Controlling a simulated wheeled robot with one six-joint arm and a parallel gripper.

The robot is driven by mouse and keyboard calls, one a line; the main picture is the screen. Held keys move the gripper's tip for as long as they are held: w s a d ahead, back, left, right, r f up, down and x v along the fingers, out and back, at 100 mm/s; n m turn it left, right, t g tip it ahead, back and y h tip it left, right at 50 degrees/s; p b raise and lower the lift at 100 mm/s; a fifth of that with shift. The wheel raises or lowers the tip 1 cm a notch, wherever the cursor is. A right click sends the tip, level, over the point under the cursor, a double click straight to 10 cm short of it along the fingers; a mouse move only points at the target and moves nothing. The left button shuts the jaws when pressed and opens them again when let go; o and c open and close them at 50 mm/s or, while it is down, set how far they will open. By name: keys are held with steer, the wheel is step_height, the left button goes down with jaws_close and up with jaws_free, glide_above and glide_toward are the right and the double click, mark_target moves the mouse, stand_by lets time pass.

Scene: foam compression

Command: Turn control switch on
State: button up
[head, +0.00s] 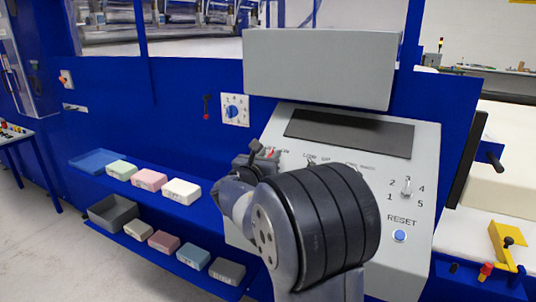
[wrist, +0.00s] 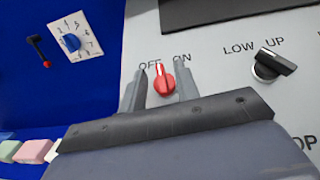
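The control switch is a red knob (wrist: 164,84) on the grey panel, below the labels OFF and ON, in the wrist view. Its white mark points up and slightly left, to the OFF side. My gripper (wrist: 161,90) has one finger on each side of the knob, with gaps visible between fingers and knob. Whether the fingertips touch the panel cannot be told. In the head view my gripper (head: 262,156) is at the panel's upper left. My arm hides part of the panel there, and only a bit of red shows between the fingers.
A black LOW/UP knob (wrist: 270,64) sits right of the red one. The panel (head: 425,165) also has a numbered selector (head: 406,187) and a blue RESET button (head: 399,236). A blue dial (head: 233,112) is on the wall left. Foam blocks (head: 150,180) lie on shelves at lower left.

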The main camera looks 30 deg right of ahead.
steer(key=shift+w+d, duration=0.1)
steer(key=shift+c, duration=0.2)
steer(key=shift+f, duration=0.1)
jaws_close()
